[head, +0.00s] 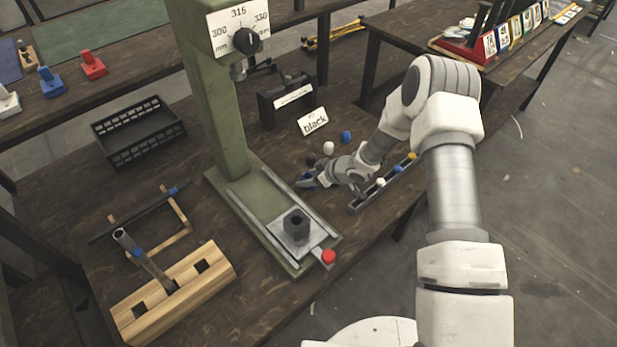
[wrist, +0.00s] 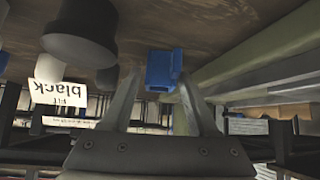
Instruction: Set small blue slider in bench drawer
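A small blue piece (wrist: 164,68), probably the small blue slider, stands on the dark bench between my fingertips in the wrist view. In the head view a bit of blue (head: 305,179) shows at my gripper (head: 314,181), left of my wrist and beside the green press base. My gripper (wrist: 162,84) is open, with a finger on each side of the piece. A slim gap shows at the left finger; contact at the right one cannot be told. I cannot make out a bench drawer in either view.
The green press (head: 215,100) stands left of my gripper. Small white (head: 328,148) and blue (head: 346,137) pieces and a "black" card (head: 313,120) stand behind it. A metal rail (head: 400,178) lies right. A black crate (head: 137,133) and wooden block (head: 172,290) are further left.

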